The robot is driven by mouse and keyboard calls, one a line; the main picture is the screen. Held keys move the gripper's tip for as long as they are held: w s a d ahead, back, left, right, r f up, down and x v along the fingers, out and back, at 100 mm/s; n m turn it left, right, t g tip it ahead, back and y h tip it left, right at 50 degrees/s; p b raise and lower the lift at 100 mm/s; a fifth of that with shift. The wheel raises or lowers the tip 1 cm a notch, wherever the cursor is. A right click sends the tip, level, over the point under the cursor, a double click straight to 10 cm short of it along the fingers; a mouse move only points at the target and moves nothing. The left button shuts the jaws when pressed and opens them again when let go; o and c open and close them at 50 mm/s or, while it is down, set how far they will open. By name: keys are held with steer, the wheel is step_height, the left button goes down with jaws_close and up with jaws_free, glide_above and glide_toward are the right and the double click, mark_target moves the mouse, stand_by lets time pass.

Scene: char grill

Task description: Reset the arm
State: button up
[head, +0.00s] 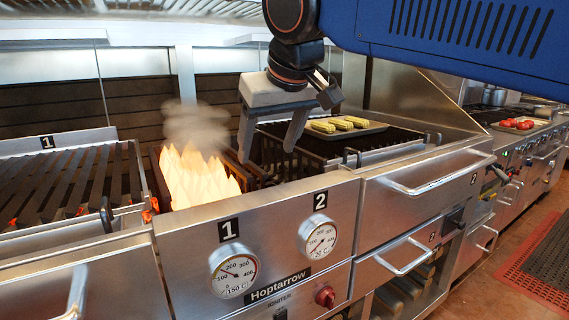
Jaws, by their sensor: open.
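My gripper (268,142) hangs from the blue arm near the middle of the head view. Its two grey fingers point down and stand apart, with nothing between them. It is in front of or above the edge of the right grill, to the right of the fryer-like basket bay with flames (195,182). I cannot tell its exact height above the steel front.
Grill 1 (70,185) with glowing coals is at left. Grill 2 (395,140) is at right, with a tray (372,127) of yellow corn cobs (345,122). Smoke rises over the flames. Red food (515,123) lies farther right. Dials (233,271) and handles (425,183) line the front.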

steer(key=s+d+f+m+h, duration=0.1)
steer(key=s+d+f, duration=0.1)
steer(key=d+f, duration=0.6)
steer(key=s+d+f+m, duration=0.1)
steer(key=s+d+f, duration=0.25)
steer(key=d, duration=0.85)
steer(key=s+d+f+m, duration=0.1)
steer(key=s+d+f, duration=0.1)
steer(key=d+f, duration=0.2)
steer(key=s+d+f+m+h, duration=0.1)
steer(key=s+d+f+m, duration=0.1)
steer(key=f, duration=0.8)
steer(key=s+d+f+m+g, duration=0.1)
steer(key=s+d+f, duration=0.3)
steer(key=d+f, duration=0.2)
steer(key=shift+d+f+h, duration=0.35)
steer(key=shift+f+h, duration=0.05)
steer(key=shift+f, duration=0.15)
steer(key=shift+c, duration=0.7)
